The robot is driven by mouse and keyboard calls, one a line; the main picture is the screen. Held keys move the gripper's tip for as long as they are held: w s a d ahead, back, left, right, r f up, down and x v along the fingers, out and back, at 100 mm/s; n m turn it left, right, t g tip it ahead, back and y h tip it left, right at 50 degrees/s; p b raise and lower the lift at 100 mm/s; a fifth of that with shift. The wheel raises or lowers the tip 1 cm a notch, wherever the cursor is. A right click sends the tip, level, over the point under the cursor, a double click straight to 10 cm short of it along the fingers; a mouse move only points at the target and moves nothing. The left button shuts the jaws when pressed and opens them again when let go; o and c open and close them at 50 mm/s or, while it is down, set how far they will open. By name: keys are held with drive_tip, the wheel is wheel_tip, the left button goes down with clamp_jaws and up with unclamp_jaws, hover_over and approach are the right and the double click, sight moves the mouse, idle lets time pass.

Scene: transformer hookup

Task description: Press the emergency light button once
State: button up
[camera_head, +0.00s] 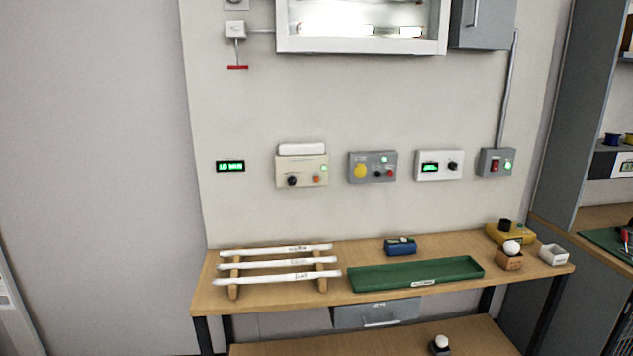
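A beige wall box (302,168) with a white bar-shaped lamp (302,149) above it is on the pale panel, left of centre. It looks like the emergency light unit, but its label is too small to read. It bears a small orange button (316,180), a black knob (292,181) and a lit green indicator (324,168). To its right, a grey box (365,156) carries a large yellow disc, a black knob, a red button and a green light. My gripper is not in view.
A wooden bench (340,292) stands below, with white tubes (275,278) on a rack, a green tray (380,283), a blue device (400,246) and a yellow device (510,234). A red pull handle (237,67) hangs upper left. The wall before the boxes is unobstructed.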

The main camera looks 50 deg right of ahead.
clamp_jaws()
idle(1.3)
